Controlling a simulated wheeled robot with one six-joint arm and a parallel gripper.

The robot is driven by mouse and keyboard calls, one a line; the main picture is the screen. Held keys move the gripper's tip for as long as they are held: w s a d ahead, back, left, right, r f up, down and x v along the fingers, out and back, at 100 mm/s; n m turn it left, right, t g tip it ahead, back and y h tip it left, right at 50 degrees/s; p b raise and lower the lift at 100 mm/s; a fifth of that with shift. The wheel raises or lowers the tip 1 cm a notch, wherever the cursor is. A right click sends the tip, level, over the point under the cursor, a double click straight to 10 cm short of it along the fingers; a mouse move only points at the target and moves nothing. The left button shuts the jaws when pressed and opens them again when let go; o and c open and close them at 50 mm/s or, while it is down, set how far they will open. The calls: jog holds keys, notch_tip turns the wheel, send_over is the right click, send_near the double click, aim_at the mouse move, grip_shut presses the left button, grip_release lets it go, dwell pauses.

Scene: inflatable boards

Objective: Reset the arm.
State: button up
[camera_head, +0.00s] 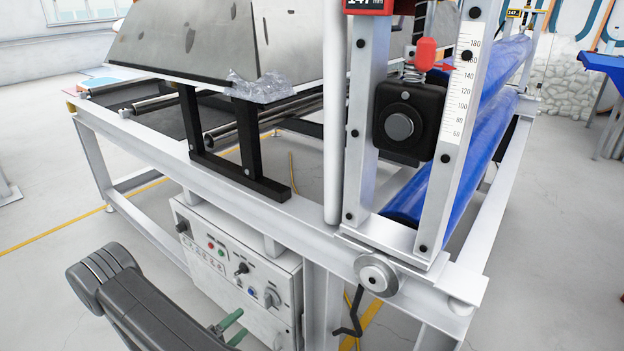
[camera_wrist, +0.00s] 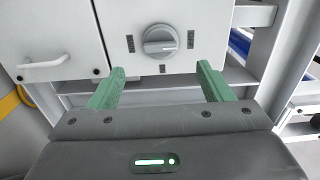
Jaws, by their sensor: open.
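My gripper (camera_wrist: 160,88) shows in the wrist view with its two green fingers spread wide apart and nothing between them. Beyond the fingers is a grey rotary knob (camera_wrist: 160,41) on a white panel, apart from the fingertips. In the head view my dark grey arm reaches in from the bottom left, and the green fingers of my gripper (camera_head: 229,326) show low in front of a white control box (camera_head: 240,262). Part of the gripper is hidden behind my arm.
A white machine frame (camera_head: 310,212) with blue rollers (camera_head: 440,185) fills the middle. A black knob unit (camera_head: 408,118) and a scale (camera_head: 466,80) are on its post. A crank handle (camera_head: 376,275) juts out near the corner. Open floor (camera_head: 45,275) lies at left.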

aim_at(265, 302)
jog(key=w+d+m+b, duration=0.6)
jog(key=w+m, duration=0.1)
jog(key=m, duration=0.6)
jog(key=shift+w+d+r+m, duration=0.2)
jog(key=shift+w+r+m, duration=0.05)
jog(key=shift+w+m, duration=0.15)
dwell(0.6)
jog(key=shift+r, duration=0.1)
dwell(0.4)
